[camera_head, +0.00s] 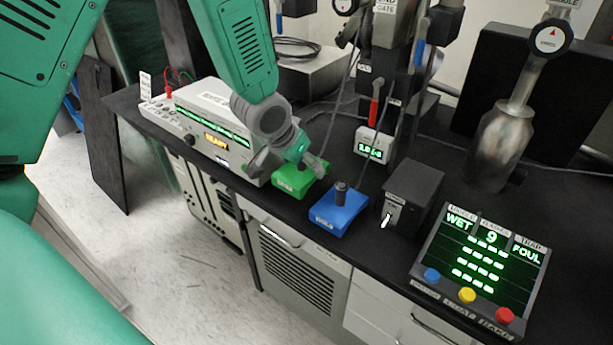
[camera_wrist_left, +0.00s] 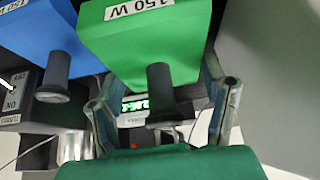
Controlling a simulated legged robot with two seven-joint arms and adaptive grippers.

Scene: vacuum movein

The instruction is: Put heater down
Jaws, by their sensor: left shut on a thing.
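A green heater block (camera_head: 293,183) with a dark knob is near the bench's front edge, left of a blue block (camera_head: 339,214). My left gripper (camera_head: 291,167) reaches down over it, with its fingers on either side of it. In the left wrist view the green heater (camera_wrist_left: 150,45) carries a "150 W" label, and its black knob (camera_wrist_left: 160,88) lies between my fingers (camera_wrist_left: 165,105). My left gripper is shut on the green heater. I cannot tell whether its underside touches the bench. My right gripper is not in view.
The blue block, with an upright black knob, stands close by on the right. A dark switch box (camera_head: 412,196) and a lit panel (camera_head: 482,262) stand farther right. A white instrument (camera_head: 212,125) stands to the left. A small display (camera_head: 373,146) is behind on the black bench (camera_head: 300,212).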

